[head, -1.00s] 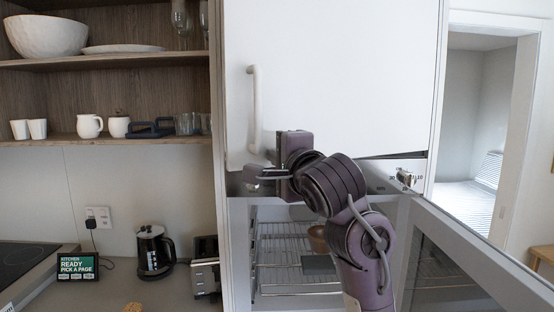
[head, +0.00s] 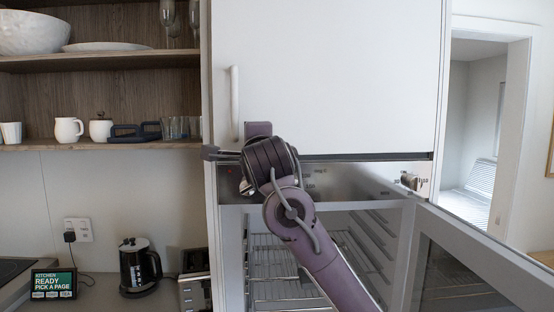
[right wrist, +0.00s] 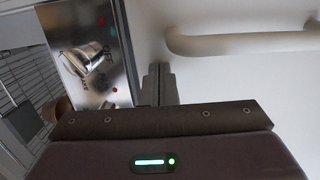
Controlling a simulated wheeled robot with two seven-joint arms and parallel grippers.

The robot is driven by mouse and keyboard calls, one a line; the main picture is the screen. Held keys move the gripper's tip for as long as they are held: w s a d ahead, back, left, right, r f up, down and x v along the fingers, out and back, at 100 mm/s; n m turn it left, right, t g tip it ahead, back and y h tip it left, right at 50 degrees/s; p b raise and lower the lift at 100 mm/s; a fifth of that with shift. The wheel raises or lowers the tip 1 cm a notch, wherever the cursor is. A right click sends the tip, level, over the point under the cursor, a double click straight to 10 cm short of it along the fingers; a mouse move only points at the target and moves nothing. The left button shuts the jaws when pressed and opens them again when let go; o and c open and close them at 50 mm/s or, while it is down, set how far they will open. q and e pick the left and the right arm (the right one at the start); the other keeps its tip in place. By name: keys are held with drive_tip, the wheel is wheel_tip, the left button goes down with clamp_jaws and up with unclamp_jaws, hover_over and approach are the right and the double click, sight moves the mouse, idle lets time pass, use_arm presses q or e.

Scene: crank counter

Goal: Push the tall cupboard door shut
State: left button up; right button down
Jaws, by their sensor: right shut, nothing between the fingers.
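The tall cupboard door (head: 335,80) is a plain white panel above the oven, with a pale vertical handle (head: 234,103) near its left edge. It looks flush or nearly flush with the cabinet, its lower edge almost level above a dark gap; I cannot tell if it is fully shut. My right gripper (head: 212,153) is at the door's lower left corner, below the handle. In the right wrist view its fingers (right wrist: 160,85) are together and empty, close to the white panel and the handle (right wrist: 240,43). Contact is unclear. My left gripper is not in view.
Below, a steel control panel (head: 345,180) with a knob tops an oven with wire racks; its glazed door (head: 465,270) stands open at the right. Left are shelves with crockery (head: 130,50), a kettle (head: 139,268), a toaster (head: 194,280) and a small display (head: 53,284).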

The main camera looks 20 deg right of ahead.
drive_tip(key=w, duration=0.2)
drive_tip(key=w+d+p, duration=0.1)
drive_tip(key=shift+w, duration=0.4)
drive_tip(key=shift+w+d, duration=0.1)
drive_tip(key=shift+w, duration=0.15)
drive_tip(key=shift+s+r, duration=0.15)
drive_tip(key=shift+r, duration=0.05)
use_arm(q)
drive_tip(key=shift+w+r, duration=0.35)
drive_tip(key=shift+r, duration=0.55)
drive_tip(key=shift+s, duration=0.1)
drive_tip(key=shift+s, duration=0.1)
